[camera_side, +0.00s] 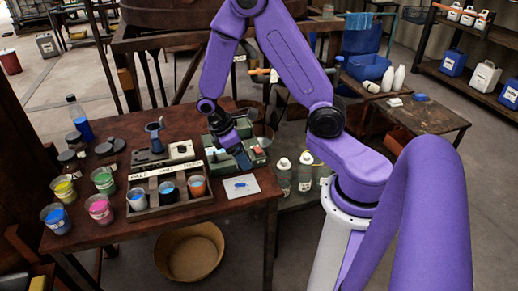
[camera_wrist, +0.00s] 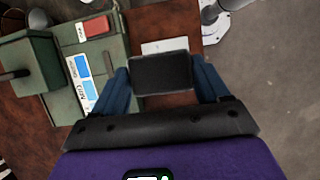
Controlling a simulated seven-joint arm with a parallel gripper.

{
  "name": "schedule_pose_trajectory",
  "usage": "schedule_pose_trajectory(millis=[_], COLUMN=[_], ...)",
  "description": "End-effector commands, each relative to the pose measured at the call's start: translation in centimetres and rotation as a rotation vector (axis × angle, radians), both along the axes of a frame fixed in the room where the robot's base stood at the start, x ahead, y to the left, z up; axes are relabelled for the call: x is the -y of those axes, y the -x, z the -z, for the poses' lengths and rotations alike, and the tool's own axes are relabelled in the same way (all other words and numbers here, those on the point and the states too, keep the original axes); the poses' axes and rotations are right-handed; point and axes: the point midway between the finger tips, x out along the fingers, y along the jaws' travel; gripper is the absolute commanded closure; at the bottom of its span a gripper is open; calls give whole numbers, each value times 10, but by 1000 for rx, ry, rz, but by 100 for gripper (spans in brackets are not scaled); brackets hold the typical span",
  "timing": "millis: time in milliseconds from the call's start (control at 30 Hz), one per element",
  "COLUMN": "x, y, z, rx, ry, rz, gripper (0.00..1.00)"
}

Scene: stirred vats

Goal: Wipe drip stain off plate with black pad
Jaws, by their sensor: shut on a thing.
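The pale plate (camera_side: 241,187) lies flat near the front right of the brown table in the side view, with a blue drip stain (camera_side: 240,184) on it. My gripper (camera_side: 238,152) is behind and above the plate, beside a green device. In the wrist view my gripper (camera_wrist: 163,79) has its two blue fingers shut on the black pad (camera_wrist: 162,74). A pale flat piece (camera_wrist: 165,45) just beyond the pad looks like the plate, partly hidden by it. The stain does not show in the wrist view.
A wooden rack of cups (camera_side: 168,190) is left of the plate. Paint cups, including a pink one (camera_side: 100,208), stand farther left. Bottles (camera_side: 283,176) stand beyond the table's right edge.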

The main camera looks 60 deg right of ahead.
Motion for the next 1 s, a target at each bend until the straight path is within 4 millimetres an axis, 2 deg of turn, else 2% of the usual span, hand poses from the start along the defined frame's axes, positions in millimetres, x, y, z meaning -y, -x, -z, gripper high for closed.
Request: schedule_pose_trajectory(millis=[100,300,567,1000], x=[-22,-37,-38,-37], y=[-19,-31,-31,-31], z=[3,6,22,62], rx=[0,-3,-5,-4], ry=[-2,-3,-2,-3], rz=[-3,0,0,1], gripper=[50,50,50,50])
